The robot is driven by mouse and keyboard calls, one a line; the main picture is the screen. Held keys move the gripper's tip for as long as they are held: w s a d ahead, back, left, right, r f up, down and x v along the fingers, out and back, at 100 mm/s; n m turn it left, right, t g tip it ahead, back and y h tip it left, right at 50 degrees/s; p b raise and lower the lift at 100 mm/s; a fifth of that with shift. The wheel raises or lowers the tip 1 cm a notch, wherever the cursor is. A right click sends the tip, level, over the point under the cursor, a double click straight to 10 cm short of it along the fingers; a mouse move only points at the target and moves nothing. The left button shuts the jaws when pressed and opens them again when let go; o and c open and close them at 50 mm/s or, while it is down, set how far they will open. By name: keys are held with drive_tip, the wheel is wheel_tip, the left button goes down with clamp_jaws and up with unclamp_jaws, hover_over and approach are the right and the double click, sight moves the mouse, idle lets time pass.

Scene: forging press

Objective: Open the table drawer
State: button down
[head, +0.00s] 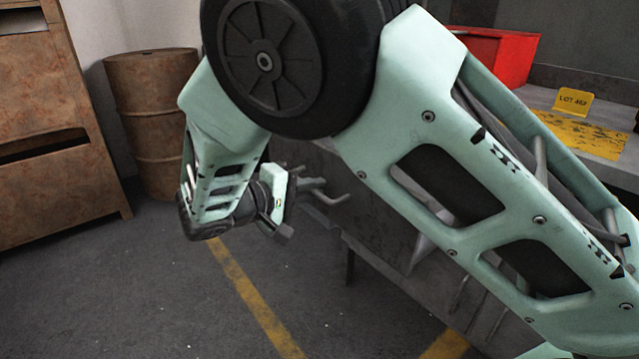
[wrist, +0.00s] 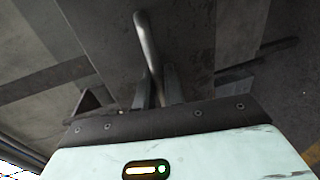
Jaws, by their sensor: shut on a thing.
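The table is grey metal, with its top (head: 610,144) at the right of the head view, behind my arm. The drawer front (wrist: 95,35) is a plain grey panel filling the upper middle of the wrist view. Its handle (wrist: 148,45) is a bent grey metal bar, also seen in the head view (head: 336,199). My gripper (wrist: 157,88) is shut on the handle, with one finger on each side of the bar. It also shows in the head view (head: 312,186), beside the table's front. My arm hides much of the drawer, so I cannot tell how far it stands out.
A red box (head: 500,55) and a yellow "LOT 46" sign (head: 572,101) stand on the table. A rusty barrel (head: 150,110) and a rusty cabinet (head: 50,190) stand at the left. The dark floor (head: 130,290) in front is clear, with a yellow line.

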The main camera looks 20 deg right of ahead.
drive_tip(key=c, duration=1.6)
unclamp_jaws()
drive_tip(key=shift+c, duration=0.2)
drive_tip(key=shift+a, duration=0.1)
drive_tip(key=p+v, duration=0.2)
drive_tip(key=v, duration=1.5)
drive_tip(key=shift+a+p, duration=0.15)
drive_tip(key=shift+p, duration=0.2)
